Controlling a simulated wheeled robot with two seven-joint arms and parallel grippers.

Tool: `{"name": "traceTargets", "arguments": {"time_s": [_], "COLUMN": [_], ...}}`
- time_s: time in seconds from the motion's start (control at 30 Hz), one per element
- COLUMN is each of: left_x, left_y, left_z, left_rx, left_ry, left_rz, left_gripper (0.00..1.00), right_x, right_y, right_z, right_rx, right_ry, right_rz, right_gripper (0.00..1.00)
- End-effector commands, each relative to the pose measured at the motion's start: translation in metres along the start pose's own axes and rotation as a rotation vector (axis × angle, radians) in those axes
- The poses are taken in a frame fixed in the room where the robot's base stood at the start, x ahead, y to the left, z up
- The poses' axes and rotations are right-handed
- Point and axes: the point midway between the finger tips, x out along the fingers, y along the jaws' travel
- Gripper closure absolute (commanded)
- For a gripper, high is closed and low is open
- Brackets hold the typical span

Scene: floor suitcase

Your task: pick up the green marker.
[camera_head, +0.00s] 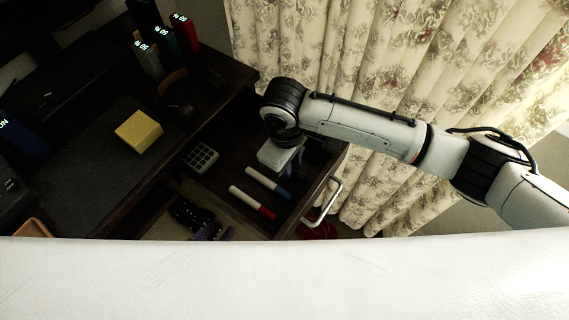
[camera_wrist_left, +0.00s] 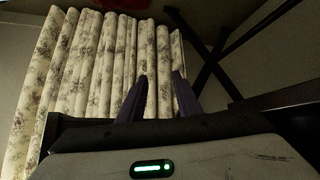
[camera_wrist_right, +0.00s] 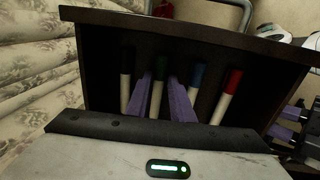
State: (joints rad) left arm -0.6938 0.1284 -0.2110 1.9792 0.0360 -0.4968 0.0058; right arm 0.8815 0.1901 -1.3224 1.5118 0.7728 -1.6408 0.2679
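The green marker (camera_wrist_right: 157,97) has a white body and a dark green cap. It lies in the open drawer (camera_wrist_right: 103,75) in the right wrist view. My right gripper (camera_wrist_right: 160,76) is open, with its purple fingers on either side of the marker; I cannot tell whether they touch it. In the head view my right gripper (camera_head: 290,160) is over the drawer, and the green marker is hidden beneath it. My left gripper (camera_head: 222,232) is low in front of the desk; in the left wrist view (camera_wrist_left: 161,75) it is open and empty.
A black marker (camera_wrist_right: 126,85), a blue marker (camera_wrist_right: 196,80) and a red marker (camera_wrist_right: 228,95) lie beside the green one. A grey gridded object (camera_head: 200,157) is left of the markers in the head view. The drawer handle (camera_head: 325,200) and floral curtain (camera_head: 400,50) are at the right.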

Motion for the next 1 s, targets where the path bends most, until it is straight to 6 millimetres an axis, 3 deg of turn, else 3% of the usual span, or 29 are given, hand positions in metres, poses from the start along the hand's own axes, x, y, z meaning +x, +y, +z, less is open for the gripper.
{"name": "traceTargets", "arguments": {"time_s": [0.1,0.33,0.47,0.83,1.0], "left_x": [0.002,0.003,0.003,0.002,-0.002], "left_y": [0.0,-0.001,0.0,0.001,0.001], "left_z": [-0.003,-0.01,-0.01,-0.007,-0.009], "left_rx": [0.003,0.005,0.005,0.002,0.0], "left_ry": [0.006,0.017,0.018,0.015,0.015], "left_rz": [0.0,0.0,0.0,0.001,0.002], "left_gripper": [0.69,0.69,0.69,0.69,0.69], "right_x": [0.011,0.012,0.012,0.009,-0.011], "right_y": [0.0,0.0,0.0,0.0,0.003], "right_z": [0.0,0.0,0.0,0.0,-0.001], "right_rx": [0.0,-0.001,-0.001,-0.001,-0.001], "right_ry": [0.0,0.0,0.0,0.001,0.004], "right_rz": [0.0,0.001,0.001,0.001,0.001], "right_gripper": [0.79,0.79,0.99,1.0,1.0]}}
